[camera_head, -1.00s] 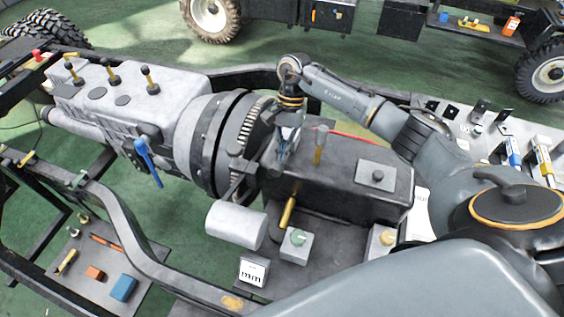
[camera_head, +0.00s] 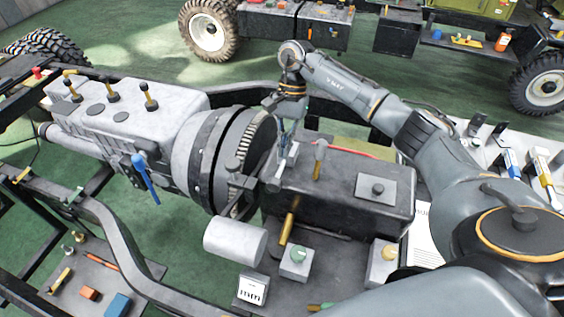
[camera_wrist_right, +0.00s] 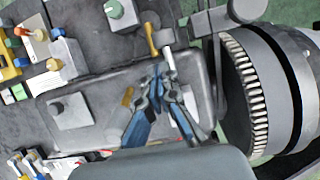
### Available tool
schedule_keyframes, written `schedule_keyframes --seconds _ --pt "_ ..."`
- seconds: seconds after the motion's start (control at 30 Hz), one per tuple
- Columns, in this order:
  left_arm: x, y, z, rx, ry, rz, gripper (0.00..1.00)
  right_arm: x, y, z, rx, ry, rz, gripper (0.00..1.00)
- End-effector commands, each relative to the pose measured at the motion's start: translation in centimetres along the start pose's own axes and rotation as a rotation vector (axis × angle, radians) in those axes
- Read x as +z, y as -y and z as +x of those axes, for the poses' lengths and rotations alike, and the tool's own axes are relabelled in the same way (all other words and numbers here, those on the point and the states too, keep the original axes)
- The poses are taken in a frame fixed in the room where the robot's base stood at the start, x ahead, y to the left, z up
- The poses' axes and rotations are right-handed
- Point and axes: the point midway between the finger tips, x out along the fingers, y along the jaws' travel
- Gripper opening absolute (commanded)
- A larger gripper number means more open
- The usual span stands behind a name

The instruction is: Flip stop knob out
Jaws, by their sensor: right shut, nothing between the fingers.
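My right gripper (camera_head: 285,158) is shut and empty, low over the left end of the dark box. In the right wrist view its blue-padded fingers (camera_wrist_right: 160,76) meet beside a small pale lever (camera_wrist_right: 168,61); I cannot tell whether they touch it. A grey-topped knob on a brass stem (camera_head: 318,158) stands upright just right of the gripper. A green knob (camera_head: 298,254) and a yellow knob (camera_head: 389,253) sit on small blocks in front. No readable label shows which is the stop knob. My left gripper is out of view.
A brass lever (camera_head: 288,222) and a pale cylinder (camera_head: 235,242) are at the dark box's (camera_head: 340,204) front. A toothed flywheel housing (camera_head: 218,155) stands close on the left, with a blue-handled lever (camera_head: 145,172) beyond. Chassis rails bound the area.

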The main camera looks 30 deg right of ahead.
Motion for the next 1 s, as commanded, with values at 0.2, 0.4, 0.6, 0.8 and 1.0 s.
schedule_keyframes --seconds 0.2,0.4,0.6,0.8,1.0 --pt "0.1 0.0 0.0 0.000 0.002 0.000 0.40 -0.1 0.1 -4.2 -0.006 -0.002 0.000 0.00" --pt "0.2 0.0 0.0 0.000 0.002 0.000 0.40 -0.1 0.0 -5.7 -0.004 -0.002 0.001 0.00" --pt "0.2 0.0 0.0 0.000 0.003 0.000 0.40 -0.1 0.0 -5.9 -0.004 -0.002 0.001 0.00" --pt "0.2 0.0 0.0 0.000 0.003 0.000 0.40 -0.1 0.0 -5.9 -0.005 -0.002 0.001 0.00" --pt "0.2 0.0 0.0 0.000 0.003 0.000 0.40 -0.1 0.0 -5.9 -0.005 -0.002 0.001 0.00"
